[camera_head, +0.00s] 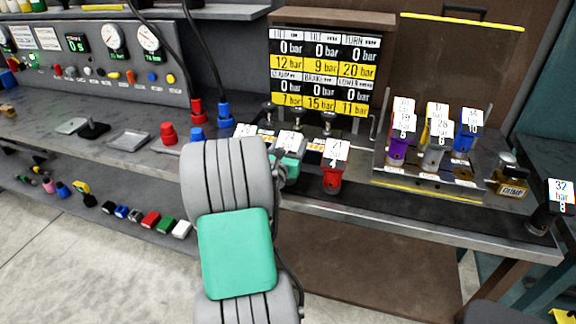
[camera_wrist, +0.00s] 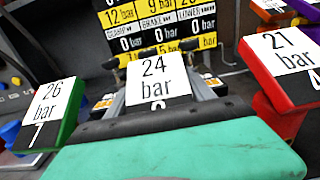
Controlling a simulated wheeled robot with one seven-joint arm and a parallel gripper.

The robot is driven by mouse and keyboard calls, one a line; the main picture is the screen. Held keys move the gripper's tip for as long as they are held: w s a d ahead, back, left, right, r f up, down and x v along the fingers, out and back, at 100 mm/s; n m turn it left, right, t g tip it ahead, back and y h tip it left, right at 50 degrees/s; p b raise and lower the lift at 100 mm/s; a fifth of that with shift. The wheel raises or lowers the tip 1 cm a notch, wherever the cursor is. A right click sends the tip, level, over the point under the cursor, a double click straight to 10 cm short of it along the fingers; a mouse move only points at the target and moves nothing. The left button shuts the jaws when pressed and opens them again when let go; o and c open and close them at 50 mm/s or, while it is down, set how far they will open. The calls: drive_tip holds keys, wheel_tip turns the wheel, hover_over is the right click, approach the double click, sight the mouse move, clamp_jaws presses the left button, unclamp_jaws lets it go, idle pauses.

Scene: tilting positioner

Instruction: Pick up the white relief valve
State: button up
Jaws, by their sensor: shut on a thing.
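The valve with the "24 bar" label (camera_wrist: 155,78) stands upright in the middle of the wrist view. Its visible edges look white or pale, and its lower body is hidden by my gripper. Its label also shows in the head view (camera_head: 291,142), just beyond my wrist. My gripper (camera_head: 286,166) has teal parts and is shut on this valve, low on its body. In the wrist view, a broad teal part of my gripper (camera_wrist: 185,150) fills the foreground. Whether the valve's base touches the bench is hidden.
A green valve labelled 26 bar (camera_wrist: 48,115) stands close left, and a red valve labelled 21 bar (camera_wrist: 284,60) close right. A rack (camera_head: 428,178) with several other valves is farther right. The pressure board (camera_head: 322,72) rises behind. A 32 bar valve (camera_head: 555,205) stands at far right.

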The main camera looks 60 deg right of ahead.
clamp_jaws()
drive_tip(key=shift+r, duration=0.15)
idle(0.4)
drive_tip(key=shift+r, duration=0.1)
